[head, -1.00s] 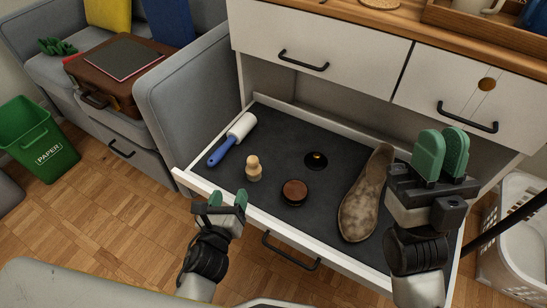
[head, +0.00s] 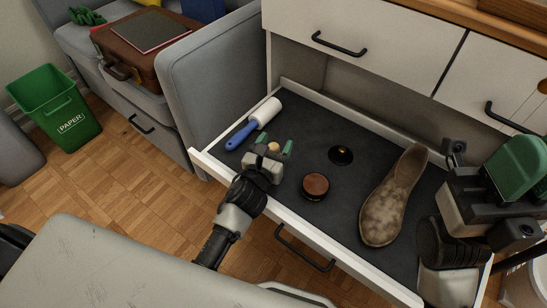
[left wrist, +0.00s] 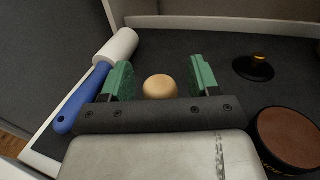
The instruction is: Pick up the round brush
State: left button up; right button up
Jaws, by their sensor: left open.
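The round brush's pale wooden knob (head: 273,147) shows in the open drawer, partly hidden by my left gripper. In the left wrist view the knob (left wrist: 160,88) lies between the two green fingers, with a gap on each side. The rest of the brush is hidden. My left gripper (head: 275,142) is open, and in the left wrist view it (left wrist: 161,76) holds nothing. My right gripper (head: 518,168) is at the right edge of the head view, above the drawer's right side. Its fingers overlap, so its opening is unclear.
The drawer (head: 330,110) also holds a blue-handled lint roller (head: 255,124) at left, a brown round tin (head: 315,186), a black dome with a gold knob (head: 341,155) and a brown shoe (head: 393,195). Its white front wall (head: 290,216) runs below my left gripper.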

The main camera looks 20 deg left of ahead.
pick_arm(q)
jog(key=shift+w, duration=0.5)
jog(key=c, duration=1)
jog(key=shift+r, duration=0.15)
